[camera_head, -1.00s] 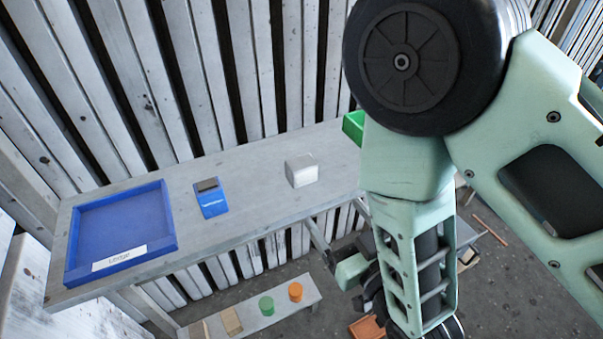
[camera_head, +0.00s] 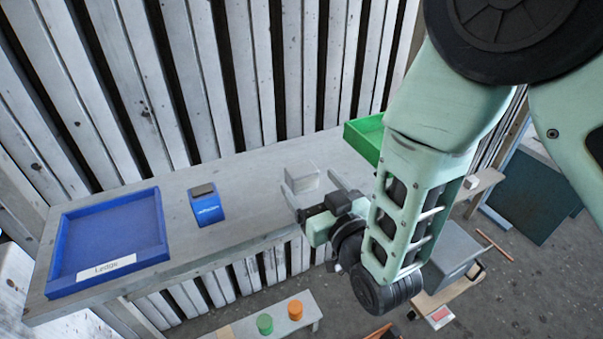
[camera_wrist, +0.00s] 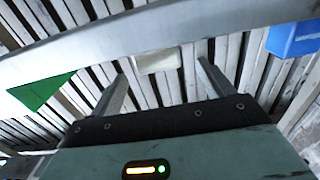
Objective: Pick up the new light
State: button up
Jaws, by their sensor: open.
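A small white box (camera_head: 301,176) sits on the grey shelf; it is the pale block between the fingers in the wrist view (camera_wrist: 158,60). I cannot tell from its look whether it is the new light. My gripper (camera_head: 308,181) is open and empty, its fingers pointing at the box from the shelf's front side. In the wrist view my gripper (camera_wrist: 162,70) has one finger on each side of the box, which appears just beyond the fingertips. I see no contact.
The grey shelf (camera_head: 250,190) also holds a blue device (camera_head: 205,206), a blue labelled tray (camera_head: 64,230) at the left and a green bin (camera_head: 365,134) at the right. A lower bench (camera_head: 285,325) has a green and an orange cylinder. A slatted wall stands behind.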

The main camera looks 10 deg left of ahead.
aim_at(304, 171)
jog(key=p+x, duration=0.1)
jog(key=x, duration=0.1)
jog(key=p+x, duration=0.1)
jog(key=x, duration=0.1)
jog(key=shift+w+a+r, duration=0.1)
jog(key=shift+w+r, duration=0.15)
jog(key=shift+w, duration=0.1)
jog(key=shift+w+a+f, duration=0.1)
jog(key=shift+w+a, duration=0.2)
jog(key=shift+w, duration=0.1)
jog(key=c, duration=1.1)
